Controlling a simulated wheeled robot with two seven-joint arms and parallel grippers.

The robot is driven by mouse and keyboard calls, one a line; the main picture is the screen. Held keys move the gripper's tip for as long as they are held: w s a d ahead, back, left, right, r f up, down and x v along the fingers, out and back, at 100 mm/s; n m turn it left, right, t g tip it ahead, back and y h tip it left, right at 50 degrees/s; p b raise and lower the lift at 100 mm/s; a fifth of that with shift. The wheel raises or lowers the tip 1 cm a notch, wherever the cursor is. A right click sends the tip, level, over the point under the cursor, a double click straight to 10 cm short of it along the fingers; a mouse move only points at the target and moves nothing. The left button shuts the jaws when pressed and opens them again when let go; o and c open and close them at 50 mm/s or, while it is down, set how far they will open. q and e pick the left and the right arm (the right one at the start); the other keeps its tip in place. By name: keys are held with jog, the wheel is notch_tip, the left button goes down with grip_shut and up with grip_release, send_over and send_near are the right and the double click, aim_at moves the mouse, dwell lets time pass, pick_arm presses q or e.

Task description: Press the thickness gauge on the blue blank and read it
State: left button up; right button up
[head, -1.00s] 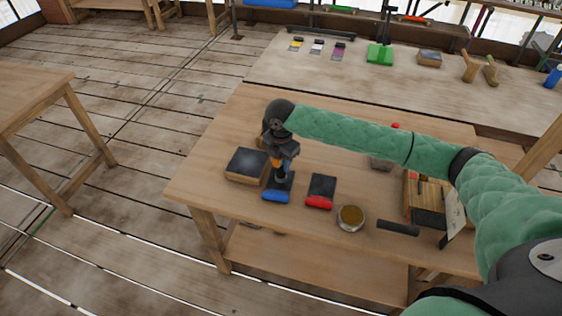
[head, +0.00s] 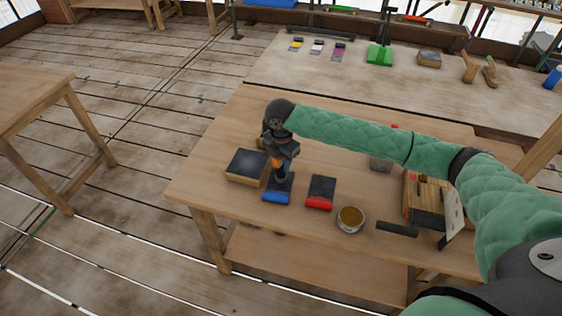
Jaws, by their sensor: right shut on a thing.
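The blue blank (head: 276,197) is a dark flat plate with a blue rounded front edge, lying near the front left of the wooden table. My right gripper (head: 281,158) points down over it, shut on the thickness gauge (head: 281,175), a small dark tool with orange near its top. The gauge's lower end is at the dark part of the blank. I cannot tell whether they touch, and no reading can be made out. The red blank (head: 320,202) lies just to the right, apart from the gauge. My left gripper is out of view.
A dark-topped block (head: 247,166) stands close left of the gripper. A round tin (head: 351,218), a dark bar (head: 397,229) and a wooden box (head: 421,200) are to the right. My right arm spans the table. A bench (head: 350,85) with several items stands behind.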

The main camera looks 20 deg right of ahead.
jog(key=shift+r+p, duration=1.65)
jog(key=shift+r, duration=0.55)
jog(key=shift+f, duration=0.2)
jog(key=shift+f+b, duration=0.4)
jog(key=shift+f, duration=1.75)
jog(key=o, duration=1.1)
jog(key=shift+o, duration=0.2)
